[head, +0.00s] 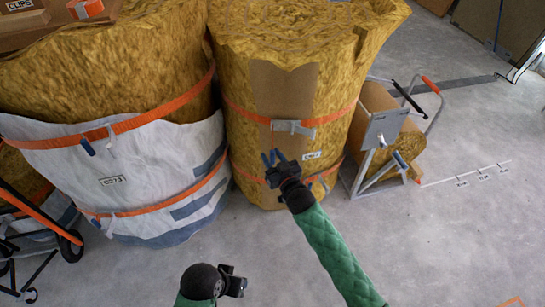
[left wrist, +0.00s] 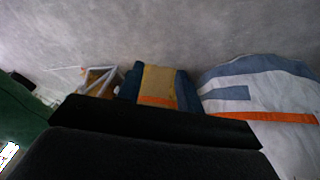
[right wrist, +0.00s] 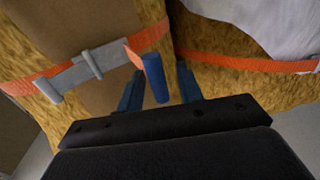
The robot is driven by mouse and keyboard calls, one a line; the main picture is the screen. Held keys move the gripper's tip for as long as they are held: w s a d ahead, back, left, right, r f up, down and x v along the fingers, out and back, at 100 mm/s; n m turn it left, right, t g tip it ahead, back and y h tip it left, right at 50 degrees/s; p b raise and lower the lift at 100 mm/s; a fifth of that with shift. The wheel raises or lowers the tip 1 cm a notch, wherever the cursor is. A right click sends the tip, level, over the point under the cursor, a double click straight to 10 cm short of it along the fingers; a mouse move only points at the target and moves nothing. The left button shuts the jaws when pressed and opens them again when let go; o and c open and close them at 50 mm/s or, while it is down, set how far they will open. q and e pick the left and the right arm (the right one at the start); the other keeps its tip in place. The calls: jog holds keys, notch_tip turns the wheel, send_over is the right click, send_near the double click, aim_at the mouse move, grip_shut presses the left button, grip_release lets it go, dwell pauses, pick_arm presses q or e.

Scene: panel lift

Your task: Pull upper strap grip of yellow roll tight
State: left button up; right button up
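The yellow roll (head: 240,90) stands upright in the middle of the head view, with a brown panel down its front. Its orange upper strap (head: 335,115) runs through a grey buckle (head: 293,127), also seen in the right wrist view (right wrist: 85,68). The blue strap grip (right wrist: 155,78) hangs at the strap's orange end beside the buckle. My right gripper (head: 272,158) is open in front of the roll. In the right wrist view its fingers (right wrist: 160,88) stand either side of the grip, without visible contact. My left gripper (head: 236,282) is low and away from the roll; its fingers (left wrist: 158,92) are apart and empty.
A white-wrapped roll (head: 150,165) with orange straps stands close on the left. A metal-framed cart (head: 385,135) stands just right of the yellow roll. A black-wheeled trolley (head: 70,245) is at far left.

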jog(key=shift+s, duration=0.1)
